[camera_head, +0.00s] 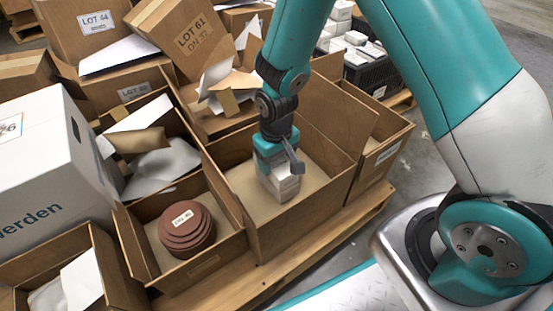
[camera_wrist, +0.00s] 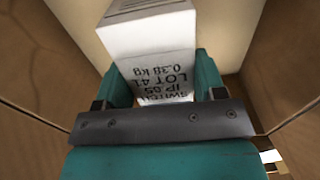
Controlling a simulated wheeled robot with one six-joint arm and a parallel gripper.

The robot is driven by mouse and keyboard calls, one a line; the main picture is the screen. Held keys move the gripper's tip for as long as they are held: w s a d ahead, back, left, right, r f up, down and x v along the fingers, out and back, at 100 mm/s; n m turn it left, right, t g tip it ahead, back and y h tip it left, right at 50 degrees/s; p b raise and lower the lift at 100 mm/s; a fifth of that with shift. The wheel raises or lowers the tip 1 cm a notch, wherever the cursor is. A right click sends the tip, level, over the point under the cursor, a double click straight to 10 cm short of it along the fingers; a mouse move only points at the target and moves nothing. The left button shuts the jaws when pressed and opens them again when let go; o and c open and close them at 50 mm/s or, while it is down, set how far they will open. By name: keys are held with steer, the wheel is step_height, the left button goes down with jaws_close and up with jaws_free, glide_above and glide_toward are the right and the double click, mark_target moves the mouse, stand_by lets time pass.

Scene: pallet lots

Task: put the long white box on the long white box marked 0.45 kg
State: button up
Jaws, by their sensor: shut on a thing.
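My gripper (camera_head: 277,160) points down into a wooden bin and is shut on a white box (camera_head: 283,187). I cannot tell whether this is the same box or a second one. The box is low in the bin; whether it touches the floor or another box is unclear. No 0.45 kg mark is readable.
The wooden bin (camera_head: 257,232) stands on a pallet (camera_head: 330,236). A bin with stacked reddish-brown discs (camera_head: 187,230) is to its left. A large white carton (camera_head: 45,160) stands farther left. Cardboard boxes (camera_head: 185,35) crowd behind; a black crate (camera_head: 366,78) holds white boxes.

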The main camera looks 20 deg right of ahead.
steer(key=o, duration=1.2)
steer(key=shift+r, duration=0.1)
steer(key=s+a+r+n+y+p, duration=0.15)
steer(key=s+r+p, duration=0.25)
steer(key=r, duration=0.9)
steer(key=s+a+r+n+y+p, duration=0.1)
steer(key=s+a+r+p, duration=0.2)
steer(key=r, duration=1)
steer(key=s+r, duration=0.2)
steer(key=s, duration=0.2)
steer(key=s+r+n+y, duration=0.1)
steer(key=s+r, duration=0.2)
steer(key=s, duration=0.1)
steer(key=s+r+n, duration=0.1)
steer(key=s+r, duration=0.2)
steer(key=s, duration=0.1)
steer(key=shift+y, duration=0.35)
